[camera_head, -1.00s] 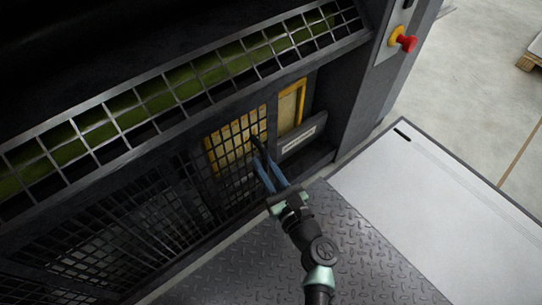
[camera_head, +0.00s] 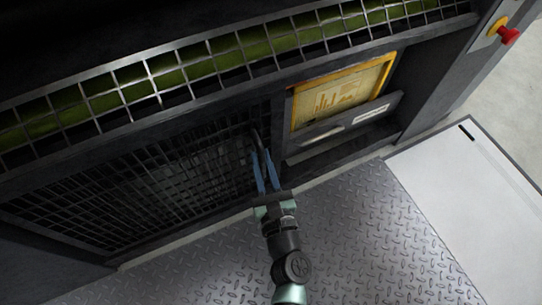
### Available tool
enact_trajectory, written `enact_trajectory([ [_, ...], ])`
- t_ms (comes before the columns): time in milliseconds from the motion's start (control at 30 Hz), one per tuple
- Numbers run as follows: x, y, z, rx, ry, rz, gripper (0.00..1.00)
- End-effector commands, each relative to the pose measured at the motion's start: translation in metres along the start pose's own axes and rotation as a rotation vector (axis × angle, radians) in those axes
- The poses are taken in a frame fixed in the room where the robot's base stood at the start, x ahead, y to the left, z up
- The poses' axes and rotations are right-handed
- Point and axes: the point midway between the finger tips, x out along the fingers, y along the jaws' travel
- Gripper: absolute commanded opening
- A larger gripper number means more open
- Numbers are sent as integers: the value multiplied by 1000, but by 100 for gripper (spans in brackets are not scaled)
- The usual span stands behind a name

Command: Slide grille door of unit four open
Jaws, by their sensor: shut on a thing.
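The grille door (camera_head: 180,175) is a dark wire mesh panel low on the machine front, left of my gripper. Its dark handle (camera_head: 256,140) is at the door's right edge. My gripper (camera_head: 262,158) has blue fingers and is shut on this handle. To the right of the door is an uncovered opening with a yellow-framed panel (camera_head: 340,97) inside. A grey drawer-like part with a pale label (camera_head: 372,114) sits below that panel. The unit's number does not show.
A long mesh guard (camera_head: 215,60) over green material runs above the door. A red emergency button (camera_head: 508,36) is on the right column. The tread-plate floor (camera_head: 350,235) is clear, with a white platform (camera_head: 460,180) at the right.

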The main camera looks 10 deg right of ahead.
Motion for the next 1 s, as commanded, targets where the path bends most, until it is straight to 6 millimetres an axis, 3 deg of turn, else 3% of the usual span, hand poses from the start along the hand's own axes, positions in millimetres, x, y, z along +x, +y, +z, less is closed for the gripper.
enact_trajectory([
  [333, -1, 1, -2, 1, 4, -1, 0],
  [367, -1, 1, -2, 1, 4, -1, 25],
  [500, -1, 1, -1, 1, 3, 0, 50],
  [833, -3, 1, 0, 1, 2, 0, 50],
  [1000, -22, 0, 1, 2, 3, -3, 50],
])
